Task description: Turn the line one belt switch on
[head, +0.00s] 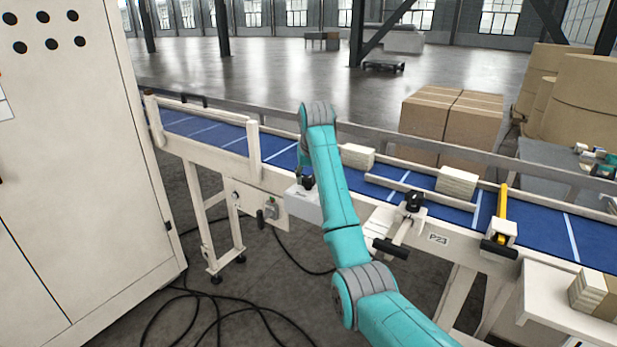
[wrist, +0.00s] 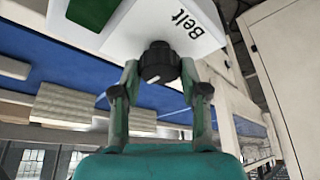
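The belt switch is a black round knob (wrist: 159,62) on a white box (wrist: 205,22) marked "Belt", seen close in the wrist view. A short white mark shows on the knob's near edge. In the head view the white box (head: 303,205) hangs on the conveyor's near side, with the knob (head: 308,183) on top. My gripper (wrist: 160,72) has one finger on each side of the knob, and both fingertips appear to touch it. In the head view my gripper (head: 303,170) is at the box, partly hidden by my teal arm.
The blue conveyor (head: 285,150) runs behind the box, carrying pale blocks (head: 457,182). A tall cream cabinet (head: 80,150) stands at the left. Black cables (head: 240,310) lie on the floor below.

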